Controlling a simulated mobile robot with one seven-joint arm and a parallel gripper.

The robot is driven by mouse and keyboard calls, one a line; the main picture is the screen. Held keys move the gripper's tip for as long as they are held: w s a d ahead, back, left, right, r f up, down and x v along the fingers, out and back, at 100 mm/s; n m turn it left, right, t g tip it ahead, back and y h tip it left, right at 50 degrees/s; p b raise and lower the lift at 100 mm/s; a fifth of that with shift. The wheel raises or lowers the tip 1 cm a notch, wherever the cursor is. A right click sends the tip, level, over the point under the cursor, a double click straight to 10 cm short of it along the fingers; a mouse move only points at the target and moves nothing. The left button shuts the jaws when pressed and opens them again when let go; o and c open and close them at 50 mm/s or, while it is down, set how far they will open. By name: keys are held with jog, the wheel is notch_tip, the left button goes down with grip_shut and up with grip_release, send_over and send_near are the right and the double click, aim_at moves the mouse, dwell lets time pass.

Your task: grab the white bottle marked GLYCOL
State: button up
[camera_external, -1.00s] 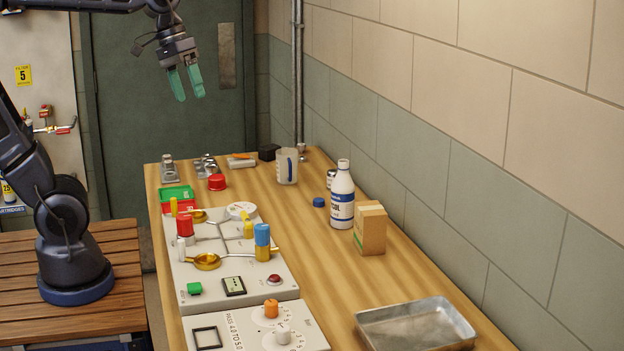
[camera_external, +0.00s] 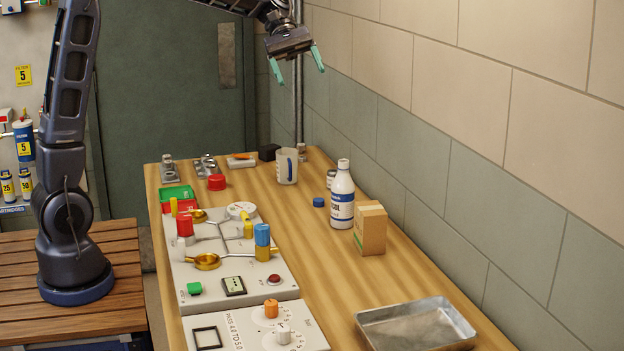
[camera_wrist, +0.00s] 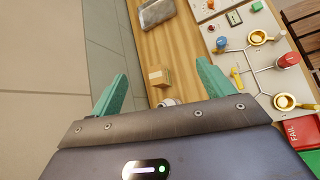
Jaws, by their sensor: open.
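The white bottle (camera_external: 341,196) with a blue label stands upright on the wooden bench near the wall; only the end of its lettering shows. My gripper (camera_external: 297,68) is open and empty, high above the bench, up and to the left of the bottle in the external view. Its green fingers are spread apart. In the wrist view my gripper (camera_wrist: 160,92) looks down on the bench, and a small white piece at its body's edge, probably the bottle's top (camera_wrist: 168,103), is mostly hidden.
A cardboard box (camera_external: 370,228) stands just in front of the bottle. A blue cap (camera_external: 319,202), a small jar (camera_external: 331,178) and a clear jug (camera_external: 287,166) are close by. A valve panel (camera_external: 185,272) lies left, a metal tray (camera_external: 415,325) in front. The wall (camera_external: 420,150) runs along the right.

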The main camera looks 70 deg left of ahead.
jog(key=w+a+f+n+t+h, duration=0.1)
jog(key=w+a+f+n+h, duration=0.35)
jog(key=w+a, duration=0.55)
send_near(349, 197)
jog(key=shift+y, duration=0.55)
jog(key=shift+x, duration=4.35)
jog(key=shift+r, duration=0.2)
jog(key=c, duration=1.2)
jog(key=shift+r, duration=0.15)
